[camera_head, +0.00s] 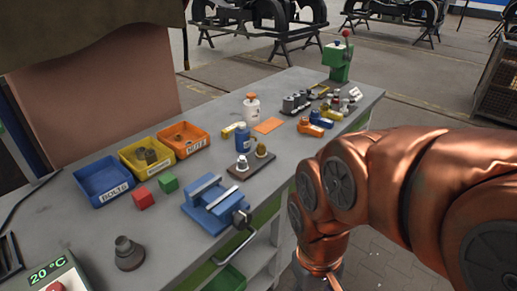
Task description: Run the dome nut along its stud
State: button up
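A small dark board (239,173) lies on the grey workbench (205,150), right of the middle. A silver-white rounded piece (242,164) and a brass-coloured rounded piece (261,150) stand upright on it. One of them may be the dome nut on its stud. They are too small to tell, and no thread can be made out. My copper-coloured arm comes in from the right and bends down in front of the bench's front edge. Its end runs out at the bottom of the picture, so my gripper's fingers do not show.
A blue vise (215,205) stands left of the board, its handle over the front edge. A blue bottle (243,138) stands close behind the board. Blue (103,182), yellow (146,156) and orange (184,140) bins line the back. A grey conical part (128,254) stands front left.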

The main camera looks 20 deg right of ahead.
aim_at(261, 149)
jog(key=u, duration=0.05)
jog(key=k, duration=0.5)
jog(key=z, duration=1.35)
jog(key=i, duration=1.2)
jog(key=u, duration=1.75)
